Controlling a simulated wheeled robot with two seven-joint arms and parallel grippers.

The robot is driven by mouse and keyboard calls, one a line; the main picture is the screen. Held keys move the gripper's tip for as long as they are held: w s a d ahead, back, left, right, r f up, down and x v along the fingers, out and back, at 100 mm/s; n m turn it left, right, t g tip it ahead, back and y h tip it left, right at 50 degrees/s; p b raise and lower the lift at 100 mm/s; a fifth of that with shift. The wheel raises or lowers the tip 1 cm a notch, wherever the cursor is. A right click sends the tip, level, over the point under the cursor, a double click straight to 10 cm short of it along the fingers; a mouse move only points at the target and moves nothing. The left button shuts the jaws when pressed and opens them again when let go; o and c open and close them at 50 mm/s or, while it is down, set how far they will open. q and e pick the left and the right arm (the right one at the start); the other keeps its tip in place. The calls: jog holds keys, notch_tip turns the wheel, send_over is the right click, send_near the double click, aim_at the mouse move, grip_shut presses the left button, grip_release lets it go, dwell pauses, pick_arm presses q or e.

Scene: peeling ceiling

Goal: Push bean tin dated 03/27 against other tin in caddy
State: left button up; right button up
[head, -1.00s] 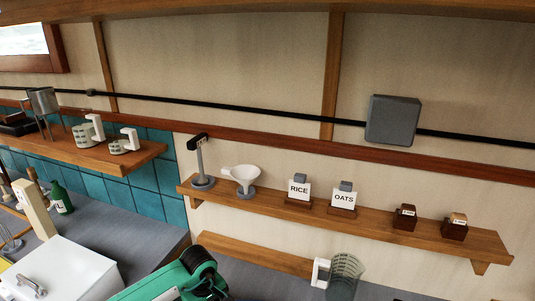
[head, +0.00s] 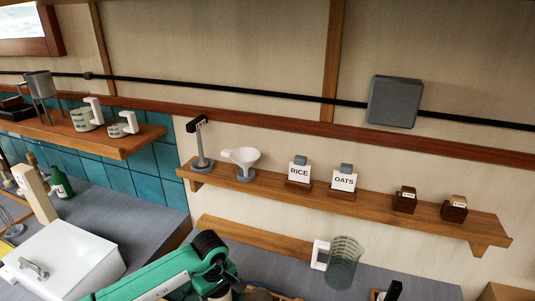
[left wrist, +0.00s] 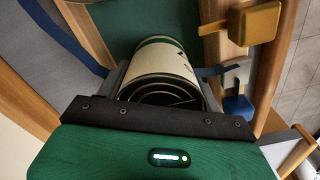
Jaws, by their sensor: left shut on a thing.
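A tin (left wrist: 165,62) with a cream label, a green band and dark print lies between the fingers of my left gripper (left wrist: 160,78) in the left wrist view. The gripper is shut on it, a grey finger on each side. Its dark ridged end faces the camera. I cannot read a date on it. A green surface with wooden edges lies beyond the tin; I cannot tell whether this is the caddy. No second tin is clearly visible. In the head view a green arm of mine reaches over the counter and its fingertips are hidden. My right gripper is not in view.
A wall shelf (head: 380,210) holds RICE (head: 299,171) and OATS (head: 344,181) cards, a white funnel (head: 245,162) and small dark boxes. A translucent cup (head: 343,262) stands on the counter below. A white box (head: 70,262) stands at the left. Yellow (left wrist: 254,23) and blue (left wrist: 238,107) pieces are right of the tin.

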aim_at(229, 298)
pick_arm(q)
jog(key=shift+s+d+b, duration=0.25)
jog(key=shift+s+d, duration=0.05)
jog(key=shift+d, duration=0.5)
jog(key=shift+s+d+b, duration=0.2)
jog(key=shift+s+d, duration=0.05)
jog(key=shift+d, duration=0.55)
jog(key=shift+s+d+b, duration=0.25)
jog(key=shift+d+b, duration=0.1)
jog(key=shift+d, duration=0.35)
jog(key=shift+a+b, duration=0.1)
jog(key=shift+b, duration=0.4)
dwell(0.5)
jog(key=o, duration=1.2)
jog(key=shift+c, duration=0.2)
notch_tip(229, 298, up, 14)
jog(key=b, duration=0.4)
jog(key=shift+b, duration=0.3)
